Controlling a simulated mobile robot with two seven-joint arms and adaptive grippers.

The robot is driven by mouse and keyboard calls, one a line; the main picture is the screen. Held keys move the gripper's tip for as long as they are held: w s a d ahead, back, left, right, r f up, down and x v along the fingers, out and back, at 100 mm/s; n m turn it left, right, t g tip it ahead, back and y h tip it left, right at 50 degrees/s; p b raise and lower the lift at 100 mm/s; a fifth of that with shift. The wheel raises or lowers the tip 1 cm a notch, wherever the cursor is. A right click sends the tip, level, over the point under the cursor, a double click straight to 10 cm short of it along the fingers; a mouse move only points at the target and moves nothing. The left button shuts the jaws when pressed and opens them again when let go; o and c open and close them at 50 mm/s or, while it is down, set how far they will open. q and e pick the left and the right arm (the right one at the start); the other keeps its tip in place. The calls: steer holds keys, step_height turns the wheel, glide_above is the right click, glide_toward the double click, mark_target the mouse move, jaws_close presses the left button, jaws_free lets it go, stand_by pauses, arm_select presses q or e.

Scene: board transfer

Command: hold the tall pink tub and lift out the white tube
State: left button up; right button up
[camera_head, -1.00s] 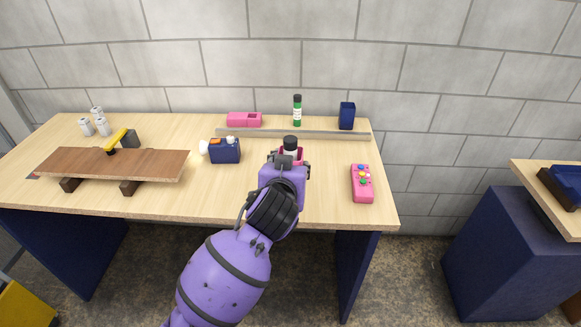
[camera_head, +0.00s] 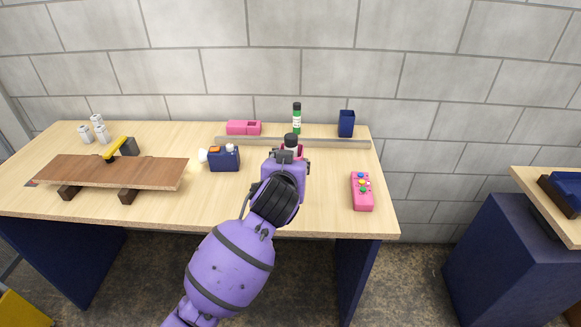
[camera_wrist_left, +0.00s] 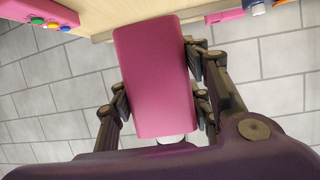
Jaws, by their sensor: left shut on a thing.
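The tall pink tub (camera_head: 300,150) is mostly hidden behind my left gripper (camera_head: 287,162) in the head view. In the left wrist view the pink tub (camera_wrist_left: 155,75) fills the space between the fingers of my left gripper (camera_wrist_left: 158,85), which is shut on it. The white tube (camera_head: 291,150), with a black cap, sticks up out of the tub's top. A small white part, probably the tube (camera_wrist_left: 172,138), shows at the tub's near end in the wrist view. Whether the tub touches the table is hidden. My right gripper is in neither view.
A pink button box (camera_head: 362,191) lies right of my gripper, and a navy box (camera_head: 224,159) left. Behind is a grey rail (camera_head: 330,142), with a pink block (camera_head: 243,128), green tube (camera_head: 297,115) and navy cup (camera_head: 346,124). A brown board (camera_head: 110,171) rests on blocks at left.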

arm_select(q)
steer(key=w+b, duration=0.1)
steer(key=w, duration=0.8)
steer(key=shift+w+d, duration=0.15)
steer(key=shift+w, duration=0.1)
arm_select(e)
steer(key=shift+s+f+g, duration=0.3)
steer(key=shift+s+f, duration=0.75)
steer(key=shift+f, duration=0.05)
arm_select(q)
steer(key=shift+f+b, duration=2)
steer(key=shift+f, duration=4.5)
steer(key=o, duration=1.2)
steer(key=shift+r, duration=0.15)
steer(key=shift+o, duration=0.2)
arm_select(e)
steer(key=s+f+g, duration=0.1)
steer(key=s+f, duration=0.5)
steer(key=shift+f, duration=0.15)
